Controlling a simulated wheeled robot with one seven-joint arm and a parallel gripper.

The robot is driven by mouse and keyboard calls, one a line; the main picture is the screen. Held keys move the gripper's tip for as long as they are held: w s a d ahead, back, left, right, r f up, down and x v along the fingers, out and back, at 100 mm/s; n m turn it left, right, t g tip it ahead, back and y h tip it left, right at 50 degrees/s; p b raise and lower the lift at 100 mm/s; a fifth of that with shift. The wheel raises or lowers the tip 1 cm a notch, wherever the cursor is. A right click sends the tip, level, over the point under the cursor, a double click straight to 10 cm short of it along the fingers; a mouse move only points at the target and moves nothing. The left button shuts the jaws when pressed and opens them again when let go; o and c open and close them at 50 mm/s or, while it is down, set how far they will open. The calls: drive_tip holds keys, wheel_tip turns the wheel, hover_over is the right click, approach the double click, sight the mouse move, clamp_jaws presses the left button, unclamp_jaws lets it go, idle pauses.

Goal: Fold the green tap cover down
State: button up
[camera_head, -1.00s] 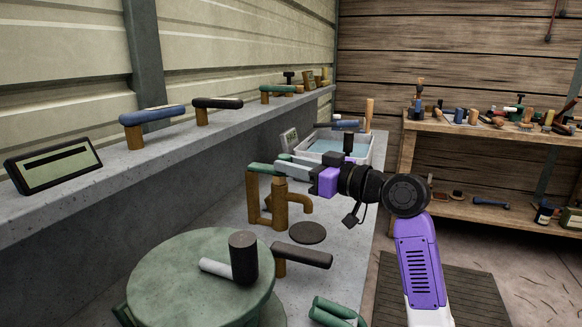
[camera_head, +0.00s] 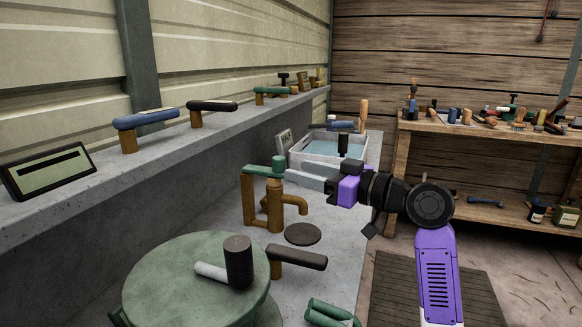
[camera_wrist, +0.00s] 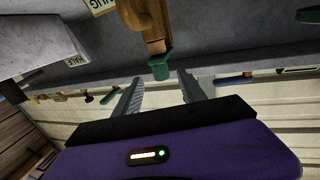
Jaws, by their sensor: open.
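The brown tap (camera_head: 273,207) stands on the lower grey counter, its spout bent to the right. The green cover (camera_head: 262,170) lies level across the tap's top and the post to its left, with a short green piece standing up at its right end. My gripper (camera_head: 289,176) is open and empty at the right of the tap's top, fingers pointing left. In the wrist view, my gripper (camera_wrist: 160,75) has its two fingers apart, and the green end of the cover (camera_wrist: 161,68) shows between the tips. I cannot tell whether they touch.
A dark round disc (camera_head: 303,234) lies below the spout. A white basin of water (camera_head: 325,149) stands behind. A green drum (camera_head: 190,285) with a dark mallet (camera_head: 239,262) on it is in front. A ledge (camera_head: 60,200) with several handles runs along the left.

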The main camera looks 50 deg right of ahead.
drive_tip(key=shift+s+d, duration=0.1)
drive_tip(key=shift+s, duration=1.3)
drive_tip(key=shift+d, duration=0.1)
